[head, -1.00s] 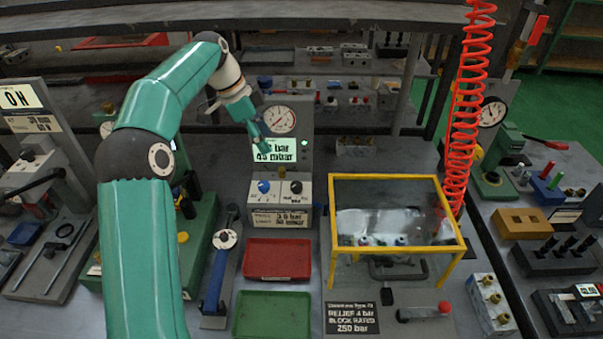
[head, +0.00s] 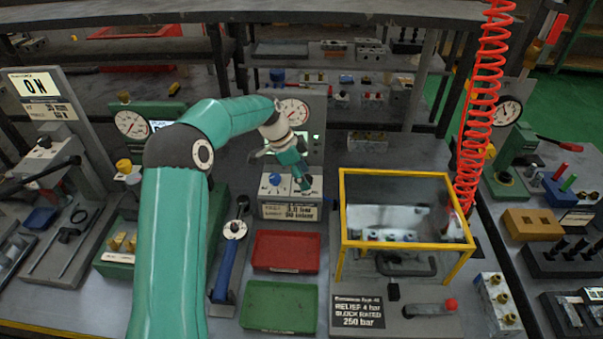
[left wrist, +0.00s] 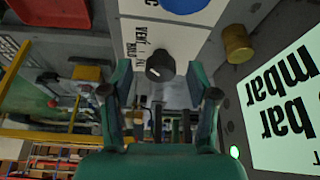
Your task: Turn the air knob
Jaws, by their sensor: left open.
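A white-topped control box (head: 290,211) stands at the back middle of the bench with a blue knob (head: 276,180) on its left. A black knob (left wrist: 160,65) beside it shows in the left wrist view, where the blue knob (left wrist: 187,4) is cut by the top edge. I cannot read which knob is marked air. My left gripper (head: 303,183) is open at the box's right half and hides the black knob in the head view. In the left wrist view its fingers stand on either side of the black knob, with no clear contact. My right gripper is not in view.
A gauge (head: 294,112) stands on the panel behind the box. A red tray (head: 286,251) and a green tray (head: 279,306) lie in front. A yellow-framed clear guard (head: 407,245) stands to the right. A brass knob (left wrist: 237,44) sits close to the gripper.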

